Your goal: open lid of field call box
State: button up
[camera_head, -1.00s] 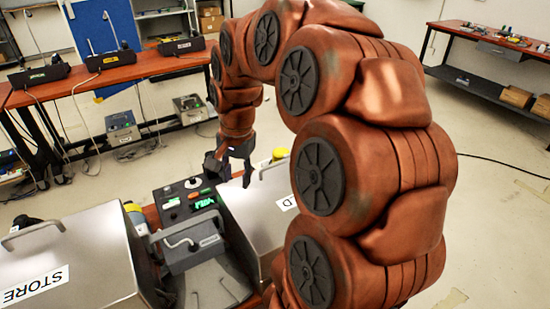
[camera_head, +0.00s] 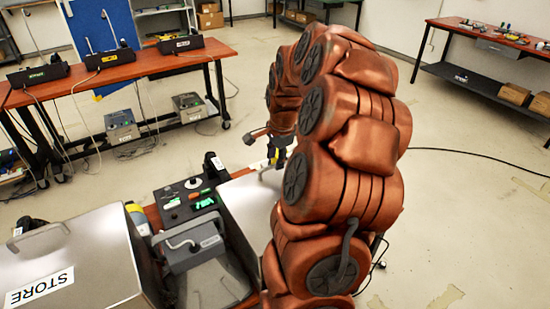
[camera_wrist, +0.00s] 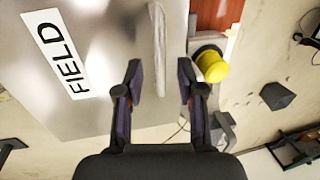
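The field call box has a grey metal lid (camera_head: 245,205), seen beside my arm in the head view and partly hidden by it. In the wrist view the lid (camera_wrist: 105,75) carries a white FIELD label (camera_wrist: 57,52). A pale bar handle (camera_wrist: 158,50) stands on the lid. My gripper (camera_wrist: 159,78) is open and empty, its two dark fingers pointing toward the handle, which lies between their lines just beyond the tips. In the head view my gripper (camera_head: 277,152) is above the far part of the lid, partly hidden by my arm. The lid looks closed.
A yellow round knob (camera_wrist: 212,64) sits close to the right finger. The STORE box (camera_head: 80,262) is at left, with a grey handset unit (camera_head: 190,245) and control panel (camera_head: 188,198) between. A bench (camera_head: 110,75) with several phones stands behind.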

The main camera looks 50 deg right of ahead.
jog(key=shift+w+d+f, duration=0.1)
jog(key=shift+w+f, duration=0.1)
jog(key=shift+f, duration=0.55)
grip_shut()
